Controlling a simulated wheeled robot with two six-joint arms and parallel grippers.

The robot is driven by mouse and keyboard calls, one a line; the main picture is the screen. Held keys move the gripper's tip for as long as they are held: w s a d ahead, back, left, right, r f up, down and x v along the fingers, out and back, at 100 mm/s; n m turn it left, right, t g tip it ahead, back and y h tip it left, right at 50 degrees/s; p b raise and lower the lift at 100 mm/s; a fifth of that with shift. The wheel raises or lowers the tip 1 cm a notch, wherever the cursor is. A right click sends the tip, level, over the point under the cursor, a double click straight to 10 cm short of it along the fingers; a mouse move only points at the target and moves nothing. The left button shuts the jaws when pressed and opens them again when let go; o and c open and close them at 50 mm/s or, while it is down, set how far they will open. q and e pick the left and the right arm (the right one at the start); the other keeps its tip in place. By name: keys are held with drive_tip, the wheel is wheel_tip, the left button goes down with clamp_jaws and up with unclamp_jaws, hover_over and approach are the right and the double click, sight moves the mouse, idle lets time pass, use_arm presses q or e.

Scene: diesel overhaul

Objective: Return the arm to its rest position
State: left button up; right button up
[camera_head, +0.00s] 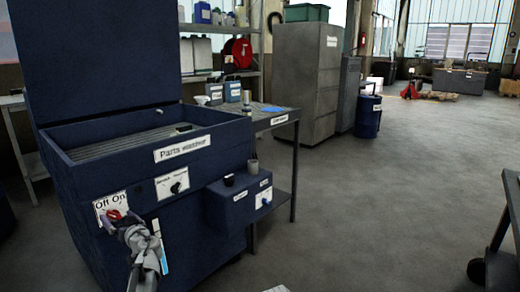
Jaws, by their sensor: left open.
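My left arm reaches in from the bottom left of the head view. Its gripper (121,222) is open and stands at the front of the blue parts washer (100,143), close to the red switch knob (114,215) on the Off/On plate. I cannot tell whether the fingers touch the knob. The washer's lid stands up and its basin is open. My right gripper is not in view.
A smaller blue box (237,201) juts from the washer's front right. A side table (275,124) stands behind it, with grey cabinets (306,82) and a blue drum (368,117) beyond. A dark cart (500,262) is at the right edge. The floor between is clear.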

use_arm(q)
drive_tip(key=m, duration=0.5)
drive_tip(key=shift+s+d+m, duration=0.1)
drive_tip(key=shift+d+m, duration=0.15)
drive_tip(key=shift+m, duration=0.15)
drive_tip(key=s+d+n, duration=0.5)
drive_tip(key=d, duration=0.1)
drive_tip(key=shift+n, duration=0.4)
